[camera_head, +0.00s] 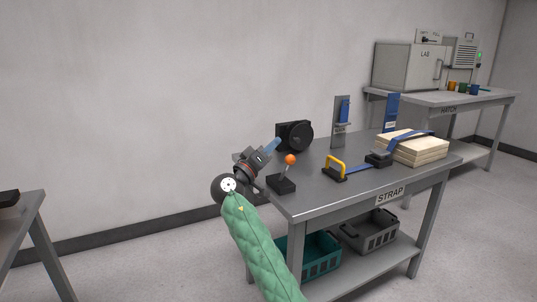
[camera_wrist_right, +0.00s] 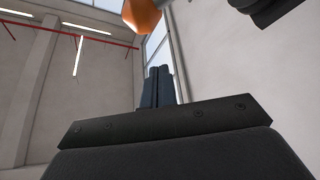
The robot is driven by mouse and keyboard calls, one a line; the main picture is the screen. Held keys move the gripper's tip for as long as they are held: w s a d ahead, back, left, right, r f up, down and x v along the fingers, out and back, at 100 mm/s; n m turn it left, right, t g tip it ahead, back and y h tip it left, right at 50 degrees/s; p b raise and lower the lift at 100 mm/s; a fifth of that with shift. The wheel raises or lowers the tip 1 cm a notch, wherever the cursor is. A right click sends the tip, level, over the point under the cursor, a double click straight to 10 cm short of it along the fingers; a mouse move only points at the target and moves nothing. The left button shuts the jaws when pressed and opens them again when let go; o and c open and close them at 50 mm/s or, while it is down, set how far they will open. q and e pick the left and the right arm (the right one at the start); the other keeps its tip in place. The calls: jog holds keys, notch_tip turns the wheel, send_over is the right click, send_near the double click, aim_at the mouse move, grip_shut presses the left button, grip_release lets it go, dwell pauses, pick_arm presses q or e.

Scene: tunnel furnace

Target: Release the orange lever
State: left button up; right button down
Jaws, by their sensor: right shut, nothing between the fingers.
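An orange ball-topped lever (camera_head: 290,160) stands up from a black base (camera_head: 281,184) at the near left corner of the grey table marked STRAP. My right gripper (camera_head: 273,145), with blue-tinted fingers, is shut and empty just left of and above the orange ball in the head view. In the right wrist view the shut fingers (camera_wrist_right: 158,86) point up the picture, and part of the orange ball (camera_wrist_right: 141,14) shows at the top edge, apart from them in the picture. The lever's stem is mostly out of that view. My left gripper is not in view.
On the STRAP table (camera_head: 325,200) stand a black round device (camera_head: 295,136), a yellow handle (camera_head: 336,166), and a wooden board stack (camera_head: 418,150) under a blue strap. Bins (camera_head: 322,256) sit on the lower shelf. Another table (camera_head: 20,215) stands at the left.

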jog(key=v, duration=0.9)
jog(key=shift+s+f+p, duration=0.2)
jog(key=shift+s+p, duration=0.1)
jog(key=shift+a, duration=0.2)
